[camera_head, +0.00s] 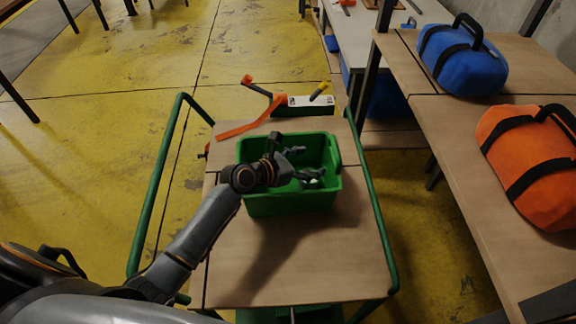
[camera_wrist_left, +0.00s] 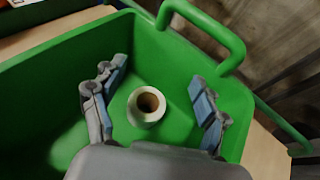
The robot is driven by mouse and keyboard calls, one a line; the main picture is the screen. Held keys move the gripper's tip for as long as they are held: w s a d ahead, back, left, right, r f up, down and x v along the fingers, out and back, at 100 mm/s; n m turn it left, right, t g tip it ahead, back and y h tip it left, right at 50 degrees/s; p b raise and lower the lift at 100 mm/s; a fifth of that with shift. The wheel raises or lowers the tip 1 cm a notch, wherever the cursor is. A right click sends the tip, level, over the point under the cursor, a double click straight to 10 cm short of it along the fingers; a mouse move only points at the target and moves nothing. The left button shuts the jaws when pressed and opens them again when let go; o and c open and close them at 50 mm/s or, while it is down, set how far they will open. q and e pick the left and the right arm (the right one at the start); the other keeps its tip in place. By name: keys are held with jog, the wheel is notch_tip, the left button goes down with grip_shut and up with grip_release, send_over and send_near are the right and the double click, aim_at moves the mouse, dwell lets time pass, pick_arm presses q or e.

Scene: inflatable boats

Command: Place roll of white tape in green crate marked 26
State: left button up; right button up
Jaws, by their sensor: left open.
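The green crate (camera_head: 290,202) stands on a wooden-topped cart, and its inside wall shows in the left wrist view (camera_wrist_left: 60,75). I cannot read a number on it. The white tape roll (camera_wrist_left: 147,107) is inside the crate, between the spread fingers and apart from both; it appears to rest on the crate's floor. The roll is not discernible in the head view. My left gripper (camera_head: 305,170) reaches over the crate's near left side, its open fingers down inside; they also show in the left wrist view (camera_wrist_left: 158,85). My right gripper is not in view.
Behind the crate lie an orange strap-like item (camera_head: 245,128) and a dark box with a white label (camera_head: 304,101). Green cart rails (camera_head: 375,215) rise on both sides. A bench at right holds a blue bag (camera_head: 462,66) and an orange bag (camera_head: 530,155). The near cart top is clear.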

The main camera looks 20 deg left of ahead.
pick_arm(q)
jog(key=v, duration=1.1)
jog(key=shift+s+a, duration=0.1)
